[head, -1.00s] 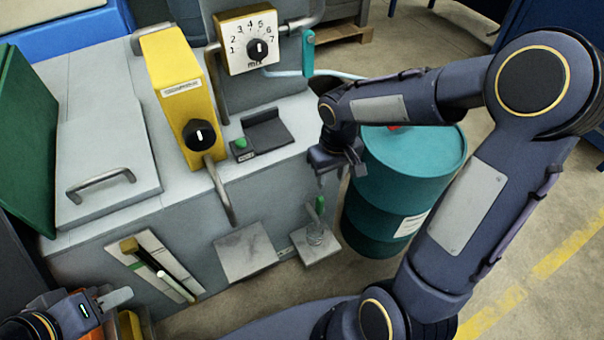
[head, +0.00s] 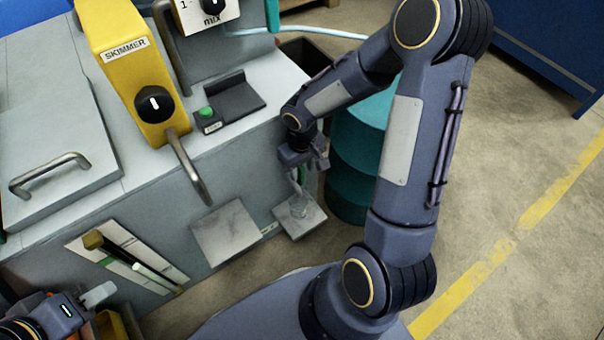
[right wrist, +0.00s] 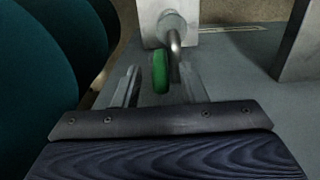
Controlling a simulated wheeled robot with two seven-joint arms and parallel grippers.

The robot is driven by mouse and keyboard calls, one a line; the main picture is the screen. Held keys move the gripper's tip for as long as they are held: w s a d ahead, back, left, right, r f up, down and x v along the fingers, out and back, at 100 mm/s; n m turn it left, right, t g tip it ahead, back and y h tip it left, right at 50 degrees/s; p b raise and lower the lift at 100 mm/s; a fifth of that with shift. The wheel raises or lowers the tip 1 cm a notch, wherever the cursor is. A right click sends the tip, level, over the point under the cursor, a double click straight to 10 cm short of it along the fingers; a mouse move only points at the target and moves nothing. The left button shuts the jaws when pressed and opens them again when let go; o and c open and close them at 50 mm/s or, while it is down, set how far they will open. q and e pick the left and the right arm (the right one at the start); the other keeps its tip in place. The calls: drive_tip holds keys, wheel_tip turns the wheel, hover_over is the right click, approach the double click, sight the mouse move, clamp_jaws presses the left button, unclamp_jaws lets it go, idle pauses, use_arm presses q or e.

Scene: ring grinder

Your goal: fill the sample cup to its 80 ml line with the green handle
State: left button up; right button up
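The green handle (head: 293,178) is on the front of the grey machine, above a small ledge (head: 312,222), and my right gripper partly hides it. A clear sample cup (head: 299,207) stands on that ledge; its 80 ml line and level are too small to read. In the right wrist view the green handle (right wrist: 159,72) stands between the two spread fingers of my right gripper (right wrist: 160,86), beside a bent metal pipe (right wrist: 176,52). My right gripper (head: 306,166) is open. My left gripper (head: 98,294) is at the lower left, away from the handle; its opening is unclear.
A teal drum (head: 348,170) stands close to my right arm. The yellow skimmer (head: 125,60), a green button (head: 206,112) and a lidded section (head: 70,135) are on the machine. A pale plate (head: 226,233) juts out left of the ledge. Floor at right is open.

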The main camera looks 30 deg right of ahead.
drive_tip(key=shift+f, duration=0.8)
drive_tip(key=shift+c, duration=0.5)
clamp_jaws()
